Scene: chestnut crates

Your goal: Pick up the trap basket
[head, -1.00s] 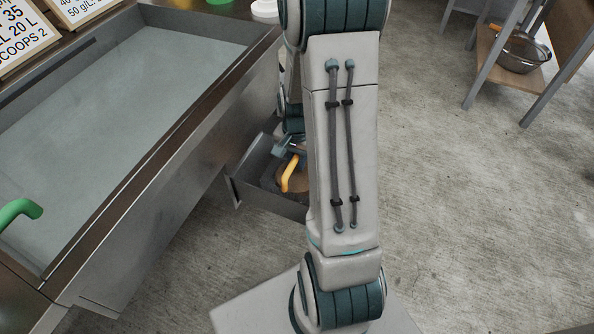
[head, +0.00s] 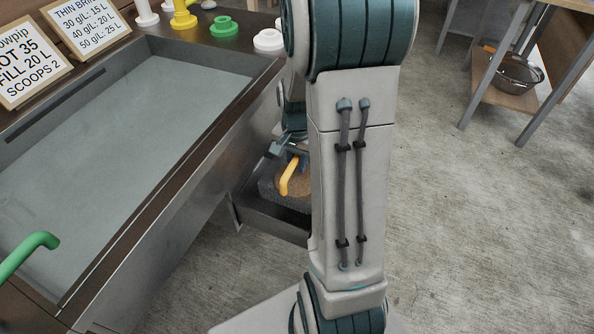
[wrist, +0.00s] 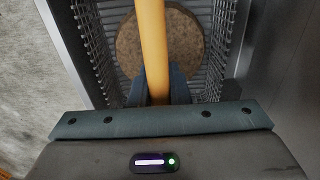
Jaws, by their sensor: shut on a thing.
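The trap basket (wrist: 92,48) is a grey mesh basket with a yellow handle (wrist: 154,50) and a round brown disc (wrist: 187,45) inside. In the wrist view the handle runs between the two fingers of my gripper (wrist: 162,84), which is shut on it. In the head view the basket (head: 266,186) shows as a dark block under the yellow handle (head: 288,177), at the top of the open grey metal box (head: 272,224). My gripper (head: 291,153) is at the handle, partly hidden. My arm hides the basket's right side. I cannot tell whether the basket's bottom clears the box.
A large steel basin (head: 130,110) with a dark rim stands at left, close beside the box. A green handle (head: 28,250) sticks up at its near end. Signs (head: 25,62) and coloured fittings (head: 224,27) line its back. A shelf stand with a bowl (head: 515,75) is far right; floor between is clear.

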